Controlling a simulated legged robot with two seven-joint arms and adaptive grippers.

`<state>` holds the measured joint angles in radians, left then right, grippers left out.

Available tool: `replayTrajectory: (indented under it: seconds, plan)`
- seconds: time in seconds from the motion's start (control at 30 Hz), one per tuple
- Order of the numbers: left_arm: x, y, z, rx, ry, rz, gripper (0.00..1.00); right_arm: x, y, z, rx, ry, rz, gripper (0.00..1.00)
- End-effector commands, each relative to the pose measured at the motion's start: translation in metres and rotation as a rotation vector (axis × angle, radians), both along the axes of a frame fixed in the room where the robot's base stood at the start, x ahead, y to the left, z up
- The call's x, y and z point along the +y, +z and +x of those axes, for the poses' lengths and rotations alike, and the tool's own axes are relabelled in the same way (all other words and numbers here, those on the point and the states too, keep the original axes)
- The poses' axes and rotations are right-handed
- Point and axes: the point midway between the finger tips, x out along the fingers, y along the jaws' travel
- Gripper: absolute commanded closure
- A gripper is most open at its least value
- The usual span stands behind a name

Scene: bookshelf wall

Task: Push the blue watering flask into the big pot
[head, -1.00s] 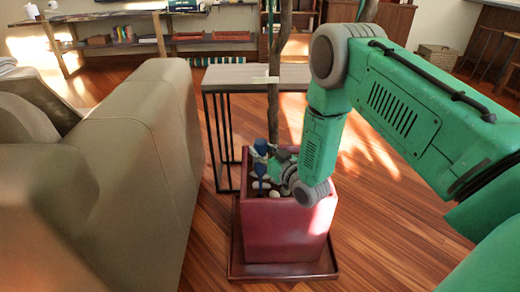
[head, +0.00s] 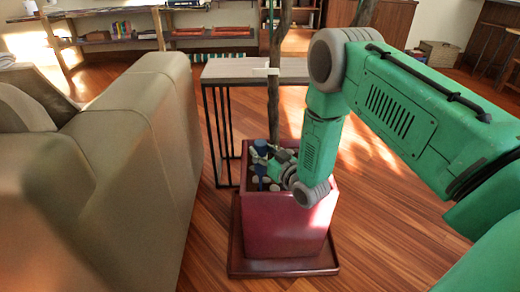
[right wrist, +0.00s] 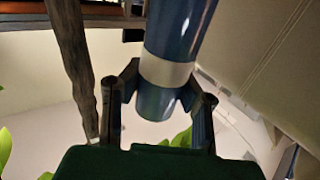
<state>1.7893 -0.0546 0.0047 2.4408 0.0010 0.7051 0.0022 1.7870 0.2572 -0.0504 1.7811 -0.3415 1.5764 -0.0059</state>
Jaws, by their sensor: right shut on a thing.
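The blue flask (head: 261,148) stands roughly upright among pebbles inside the big dark red pot (head: 285,232), near its left back side. In the right wrist view the flask (right wrist: 180,32) is blue with a pale band. My right gripper (head: 270,156) reaches over the pot from the right and is shut on the flask. In the right wrist view its fingers (right wrist: 165,92) sit on either side of the flask near the band. The flask's lower end is partly hidden in the head view, so I cannot tell how deep it sits. My left gripper is not in view.
A thin trunk (head: 273,105) rises from the pot. The pot stands on a dark red tray (head: 285,268). A side table (head: 235,70) is behind it, and a grey-brown sofa (head: 135,170) stands close on the left.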

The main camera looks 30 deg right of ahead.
Motion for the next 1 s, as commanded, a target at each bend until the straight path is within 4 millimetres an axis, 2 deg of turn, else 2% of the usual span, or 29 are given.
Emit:
replayTrajectory:
  seconds: [1.0]
  plan:
    - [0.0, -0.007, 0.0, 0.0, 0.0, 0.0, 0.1, 0.0, -0.031, 0.0, 0.0, 0.0, 0.0, 1.0]
